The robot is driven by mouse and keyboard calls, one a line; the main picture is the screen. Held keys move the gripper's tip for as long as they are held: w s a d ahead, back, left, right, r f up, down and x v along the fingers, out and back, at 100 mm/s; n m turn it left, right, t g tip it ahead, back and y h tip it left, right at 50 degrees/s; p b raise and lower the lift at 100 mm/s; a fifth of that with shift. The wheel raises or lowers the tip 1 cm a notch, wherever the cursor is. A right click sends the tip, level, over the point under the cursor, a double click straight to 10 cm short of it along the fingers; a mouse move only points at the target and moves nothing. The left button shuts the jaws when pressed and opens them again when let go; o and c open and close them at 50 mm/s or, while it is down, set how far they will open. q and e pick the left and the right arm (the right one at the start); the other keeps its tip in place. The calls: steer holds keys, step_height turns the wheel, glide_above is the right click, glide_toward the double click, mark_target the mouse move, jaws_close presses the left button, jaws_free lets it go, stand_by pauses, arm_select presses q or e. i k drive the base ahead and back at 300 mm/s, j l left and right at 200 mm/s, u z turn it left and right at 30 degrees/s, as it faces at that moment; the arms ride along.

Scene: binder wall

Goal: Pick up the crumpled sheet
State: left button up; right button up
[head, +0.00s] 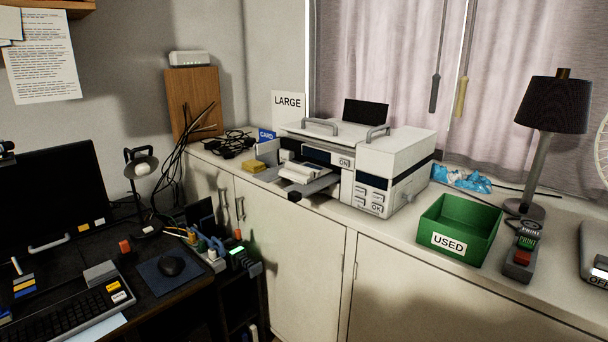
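A crumpled blue-and-white piece (461,179) lies on the white cabinet top, between the printer and the green bin, near the curtain. I cannot tell whether it is paper or plastic. The white printer (400,152) stands on the same top. White sheets (301,172) rest at its front opening; I cannot tell if any is crumpled. Neither of my grippers is in view.
A green bin (470,213) labelled USED stands near the cabinet's front edge. A black lamp (546,135), a small device with a red button (523,257) and cables are to its right. A dark desk (150,300) with a keyboard and mouse fills the lower left.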

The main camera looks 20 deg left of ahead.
mark_target(303, 174)
steer(key=j+z, duration=0.15)
steer(key=z, duration=0.25)
steer(key=j+z, duration=0.1)
steer(key=z, duration=0.3)
steer(key=j+z, duration=0.15)
steer(key=z, duration=0.25)
steer(key=k+j, duration=0.1)
steer(key=j, duration=0.4)
steer(key=k+j, duration=0.1)
steer(key=j, duration=0.4)
